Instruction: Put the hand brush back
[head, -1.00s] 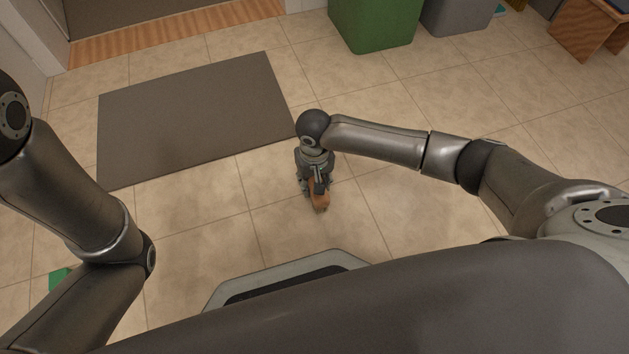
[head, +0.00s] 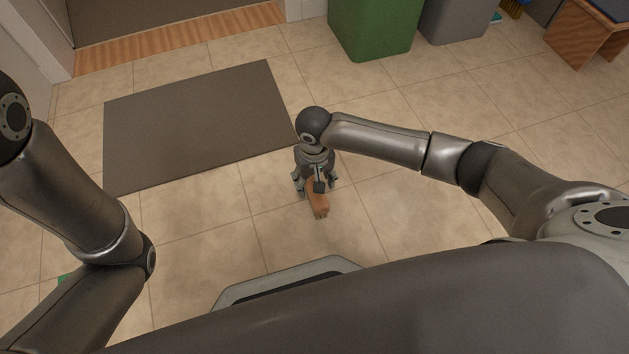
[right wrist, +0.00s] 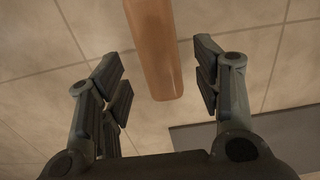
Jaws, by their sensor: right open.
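The hand brush (head: 318,204) shows as a brown wooden handle below my right gripper (head: 315,186) in the head view. In the right wrist view the rounded handle (right wrist: 154,45) comes in from the top and its end lies between the fingers. My right gripper (right wrist: 160,62) is open, with a visible gap on each side of the handle. My left gripper is out of view.
A dark grey mat (head: 200,125) lies on the floor at left. A green bin (head: 372,28) and a grey bin (head: 455,20) stand at the back, with a wooden bench (head: 583,38) at far right. The tiles around the brush are clear.

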